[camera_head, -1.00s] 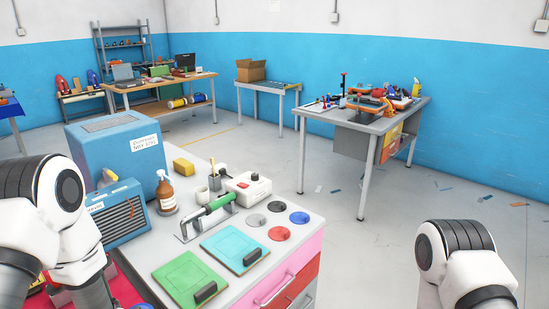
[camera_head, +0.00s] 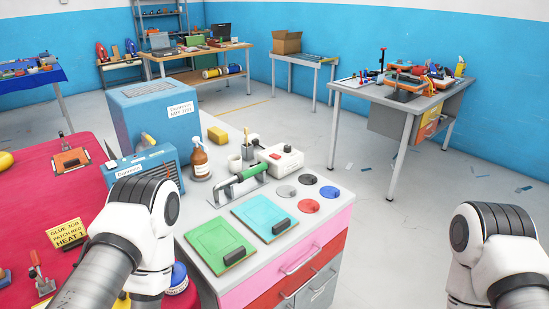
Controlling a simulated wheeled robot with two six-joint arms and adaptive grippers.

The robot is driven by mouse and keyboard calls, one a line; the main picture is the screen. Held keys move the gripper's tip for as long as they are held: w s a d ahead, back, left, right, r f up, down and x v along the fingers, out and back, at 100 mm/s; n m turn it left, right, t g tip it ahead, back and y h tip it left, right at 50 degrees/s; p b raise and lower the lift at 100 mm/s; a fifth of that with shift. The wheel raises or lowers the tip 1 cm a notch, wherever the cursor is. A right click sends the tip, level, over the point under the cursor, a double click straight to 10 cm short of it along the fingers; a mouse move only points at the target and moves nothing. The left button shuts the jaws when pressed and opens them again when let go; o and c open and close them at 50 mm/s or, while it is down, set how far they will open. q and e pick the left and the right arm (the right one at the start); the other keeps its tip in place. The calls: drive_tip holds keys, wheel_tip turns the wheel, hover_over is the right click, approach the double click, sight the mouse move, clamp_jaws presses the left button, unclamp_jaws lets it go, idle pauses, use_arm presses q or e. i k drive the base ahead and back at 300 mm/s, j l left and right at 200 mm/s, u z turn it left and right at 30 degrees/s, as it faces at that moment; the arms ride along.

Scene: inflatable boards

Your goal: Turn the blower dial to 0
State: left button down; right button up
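A small blue unit (camera_head: 158,168) with a grille and a white label stands at the left of the grey workbench top. A larger blue box (camera_head: 150,112) with a white label stands behind it. I cannot read clearly which unit is the blower, and I cannot make out a dial on either. A white box (camera_head: 283,160) with a red part on top stands farther right on the bench. Parts of both my arms show at the lower left and lower right. Neither gripper's fingers are in view. My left arm overlaps the bench's left end.
Green (camera_head: 216,243) and cyan boards (camera_head: 265,218), a green-handled tool (camera_head: 240,187), coloured discs and a brown spray bottle (camera_head: 200,158) occupy the bench.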

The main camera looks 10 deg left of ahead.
sight(287, 149)
drive_tip(key=i+l+u, duration=0.2)
drive_tip(key=u, duration=0.2)
drive_tip(key=i+l+u, duration=0.2)
drive_tip(key=l+u, duration=0.2)
